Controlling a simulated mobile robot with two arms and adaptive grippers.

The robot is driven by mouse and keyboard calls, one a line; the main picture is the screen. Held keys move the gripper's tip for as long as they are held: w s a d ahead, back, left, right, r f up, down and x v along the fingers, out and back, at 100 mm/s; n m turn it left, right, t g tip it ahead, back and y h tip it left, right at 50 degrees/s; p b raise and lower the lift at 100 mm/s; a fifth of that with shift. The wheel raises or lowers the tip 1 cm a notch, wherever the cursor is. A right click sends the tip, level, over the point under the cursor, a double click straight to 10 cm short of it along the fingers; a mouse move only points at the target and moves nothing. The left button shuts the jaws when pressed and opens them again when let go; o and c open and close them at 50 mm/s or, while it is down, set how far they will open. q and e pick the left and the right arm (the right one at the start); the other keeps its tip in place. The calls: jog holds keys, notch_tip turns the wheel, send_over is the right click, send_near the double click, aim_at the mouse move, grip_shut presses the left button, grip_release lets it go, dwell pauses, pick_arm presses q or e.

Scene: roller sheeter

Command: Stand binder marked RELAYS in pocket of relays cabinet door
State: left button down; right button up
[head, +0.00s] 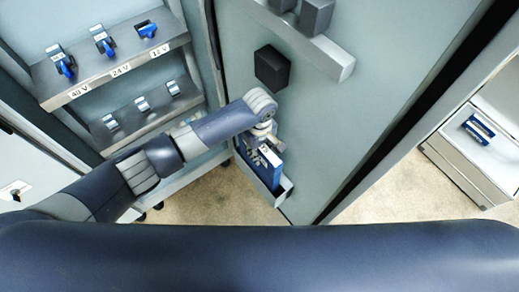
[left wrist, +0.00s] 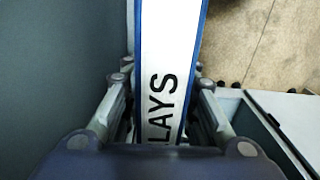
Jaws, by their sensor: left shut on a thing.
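The blue binder (head: 264,172) has a white spine, and in the left wrist view its spine (left wrist: 172,60) shows the letters "LAYS". My left gripper (head: 264,148) is shut on it, with one finger on each side of the spine in the left wrist view (left wrist: 165,112). The pocket (head: 286,190) is a pale metal holder low on the grey-green cabinet door (head: 330,110). The binder is upright at the pocket, and its lower part appears to be within the pocket's walls. Its bottom edge is hidden, so I cannot tell whether it rests on the pocket floor. My right gripper is not in view.
A black block (head: 272,68) and a metal ledge (head: 325,52) stick out from the door above the pocket. A shelf rack (head: 112,68) with labels 48 V, 24 V and 12 V stands at the left. A white cabinet (head: 480,150) stands at the right, with bare floor before it.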

pick_arm(q)
jog(key=shift+f+b, duration=2.2)
jog(key=shift+f, duration=1.95)
jog(key=c, duration=1.2)
grip_release()
notch_tip(320, 180, up, 12)
jog(key=shift+s, duration=0.1)
